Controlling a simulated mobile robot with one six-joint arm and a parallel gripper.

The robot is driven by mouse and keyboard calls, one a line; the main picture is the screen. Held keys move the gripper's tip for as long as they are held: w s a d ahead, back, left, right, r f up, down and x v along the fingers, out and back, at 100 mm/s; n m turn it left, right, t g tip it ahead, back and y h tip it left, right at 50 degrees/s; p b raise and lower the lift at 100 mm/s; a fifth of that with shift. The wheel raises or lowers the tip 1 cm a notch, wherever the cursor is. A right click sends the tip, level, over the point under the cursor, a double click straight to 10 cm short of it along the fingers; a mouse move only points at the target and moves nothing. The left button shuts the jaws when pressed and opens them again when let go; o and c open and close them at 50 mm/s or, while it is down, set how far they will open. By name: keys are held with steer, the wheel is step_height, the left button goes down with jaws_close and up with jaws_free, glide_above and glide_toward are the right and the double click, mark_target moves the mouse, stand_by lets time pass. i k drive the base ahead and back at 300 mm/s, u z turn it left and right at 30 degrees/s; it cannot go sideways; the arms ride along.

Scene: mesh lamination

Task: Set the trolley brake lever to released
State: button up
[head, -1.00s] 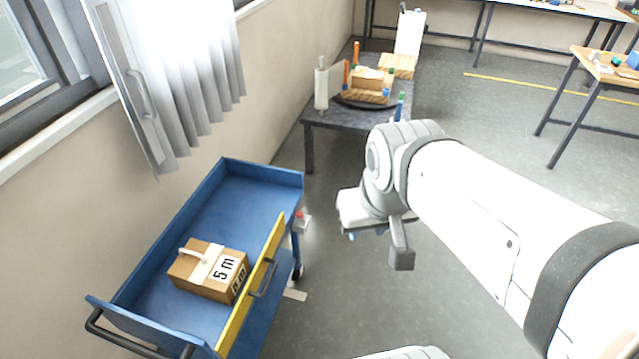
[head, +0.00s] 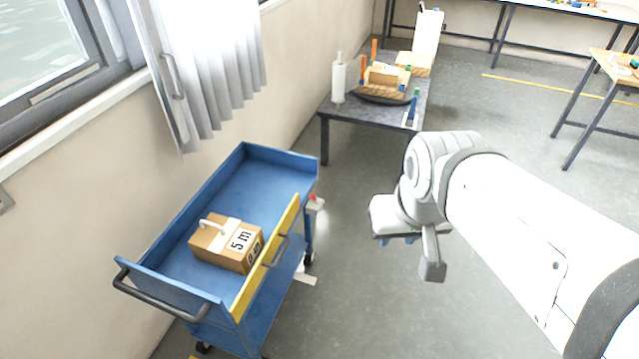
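The blue trolley (head: 255,196) stands on the floor at the left, by the wall. A small grey-white fitting with a red top (head: 314,203) is at its far right corner post. A pale flat pedal-like piece (head: 305,279) sticks out low by the right wheel. I cannot tell for sure which of these is the brake lever, nor its setting. My gripper (head: 398,240) is in the air right of the trolley, apart from it. It points downward, with small blue parts under its white body. Its fingertips are too hidden to tell their opening.
A cardboard box (head: 226,243) marked "5 m" lies on the trolley's top deck, behind a yellow side flap (head: 268,258). A dark table (head: 347,112) with fixtures stands beyond the trolley. A curtain (head: 212,70) hangs at the window. The floor between trolley and gripper is clear.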

mark_target(313, 197)
steer(key=z, duration=0.2)
steer(key=k, duration=0.25)
steer(key=u, duration=0.45)
steer(key=i, duration=0.45)
steer(key=u, duration=0.05)
steer(key=k, duration=0.65)
steer(key=z, duration=0.4)
steer(key=i, duration=1.3)
steer(key=u, duration=0.5)
